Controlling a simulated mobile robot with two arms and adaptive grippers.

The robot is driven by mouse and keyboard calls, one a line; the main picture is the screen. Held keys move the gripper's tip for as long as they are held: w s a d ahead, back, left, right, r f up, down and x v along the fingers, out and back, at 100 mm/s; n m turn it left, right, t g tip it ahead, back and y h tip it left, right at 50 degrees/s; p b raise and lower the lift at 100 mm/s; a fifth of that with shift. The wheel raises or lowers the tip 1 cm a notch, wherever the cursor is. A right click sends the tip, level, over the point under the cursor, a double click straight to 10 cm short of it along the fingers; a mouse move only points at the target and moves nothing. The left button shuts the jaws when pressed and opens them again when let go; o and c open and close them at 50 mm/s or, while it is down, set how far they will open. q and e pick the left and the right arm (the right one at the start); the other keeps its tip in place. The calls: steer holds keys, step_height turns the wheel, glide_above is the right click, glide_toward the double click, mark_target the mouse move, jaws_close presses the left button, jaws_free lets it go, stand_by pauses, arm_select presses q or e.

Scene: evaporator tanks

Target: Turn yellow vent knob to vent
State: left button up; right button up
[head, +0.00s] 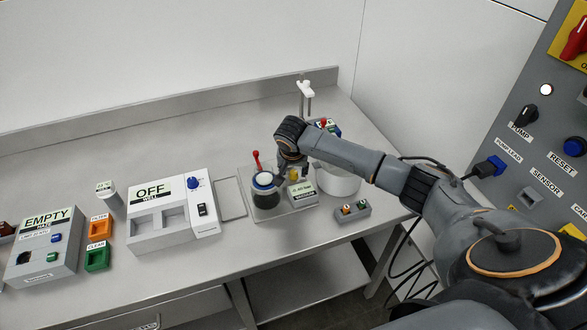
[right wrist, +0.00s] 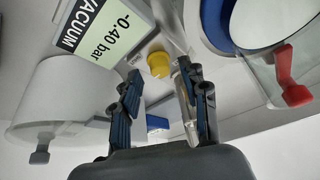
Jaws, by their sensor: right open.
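The yellow vent knob (right wrist: 158,63) shows in the right wrist view, just beyond and between my right fingertips. In the head view the knob (head: 293,173) is partly hidden under my right gripper. My right gripper (right wrist: 161,82) is open, with one finger on each side of the knob's line. No contact with the knob can be made out. In the head view the right gripper (head: 290,160) points down over the tank group from the right. A vacuum display (right wrist: 105,35) beside the knob reads -0.40 bar. My left gripper is not in view.
A dark tank with a blue ring (head: 264,181) and a red lever (head: 257,161) stands left of the gripper. A white tank (head: 338,182) stands right. A small box with knobs (head: 352,215) is in front. The OFF well unit (head: 172,212) stands further left.

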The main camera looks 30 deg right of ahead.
steer(key=shift+w+d+f, duration=0.1)
steer(key=shift+f, duration=0.2)
steer(key=shift+c, duration=0.2)
jaws_close()
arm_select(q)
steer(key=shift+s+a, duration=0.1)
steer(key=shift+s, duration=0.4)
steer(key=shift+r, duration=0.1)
